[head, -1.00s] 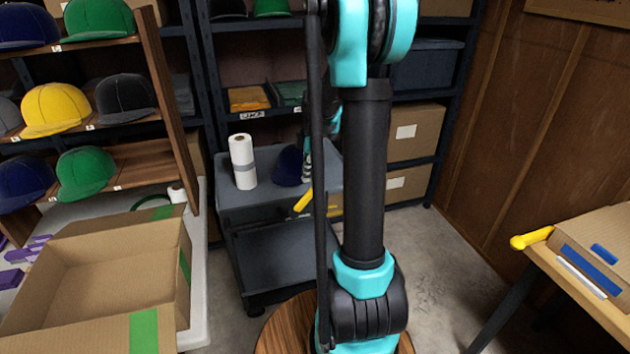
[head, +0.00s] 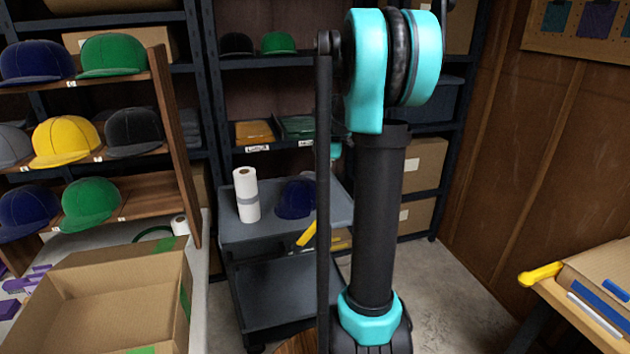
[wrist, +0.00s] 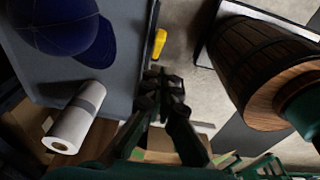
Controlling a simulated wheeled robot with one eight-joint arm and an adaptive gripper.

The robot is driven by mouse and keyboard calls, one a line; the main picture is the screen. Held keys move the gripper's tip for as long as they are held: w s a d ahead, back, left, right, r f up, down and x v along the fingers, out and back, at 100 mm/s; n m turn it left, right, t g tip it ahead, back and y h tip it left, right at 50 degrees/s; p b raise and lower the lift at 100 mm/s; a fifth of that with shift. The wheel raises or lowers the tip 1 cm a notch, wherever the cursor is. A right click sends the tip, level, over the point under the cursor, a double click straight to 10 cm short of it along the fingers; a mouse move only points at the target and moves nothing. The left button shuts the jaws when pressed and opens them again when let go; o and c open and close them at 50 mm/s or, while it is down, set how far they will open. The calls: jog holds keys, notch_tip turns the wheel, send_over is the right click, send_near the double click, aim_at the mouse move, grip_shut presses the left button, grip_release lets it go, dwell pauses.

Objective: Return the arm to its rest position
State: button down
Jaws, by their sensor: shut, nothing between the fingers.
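My arm stands upright in the middle of the head view, with its teal elbow at the top right of centre. My gripper is hidden behind the arm there. In the wrist view my gripper (wrist: 162,84) is shut and empty, beside the edge of the grey cart (wrist: 115,60). The cart also shows in the head view (head: 262,232). A blue cap (head: 295,199) and a white paper roll (head: 246,194) are on its top; the cap (wrist: 62,25) and roll (wrist: 78,117) also show in the wrist view, left of my gripper and apart from it.
A yellow-handled item (head: 307,233) is at the cart. An open cardboard box (head: 110,290) lies front left, below the cap shelf (head: 180,140). A wooden table (head: 575,318) with a yellow tool (head: 541,274) is at right. Bare floor (head: 460,290) lies between cart and table.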

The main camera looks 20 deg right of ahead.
jog(key=s+a+f+m+t, duration=0.1)
jog(key=s+a+f+m, duration=0.2)
jog(key=s+m, duration=0.3)
jog(key=s+a+f+m+t+h, duration=0.1)
jog(key=s+a+f+m, duration=0.2)
jog(key=s, duration=0.6)
jog(key=s+a+f+m+t, duration=0.2)
jog(key=s+a+f+m, duration=0.1)
jog(key=s+f+m, duration=0.3)
jog(key=s+m, duration=0.2)
jog(key=m, duration=0.1)
jog(key=shift+s+f+h, duration=0.25)
jog(key=shift+h, duration=0.05)
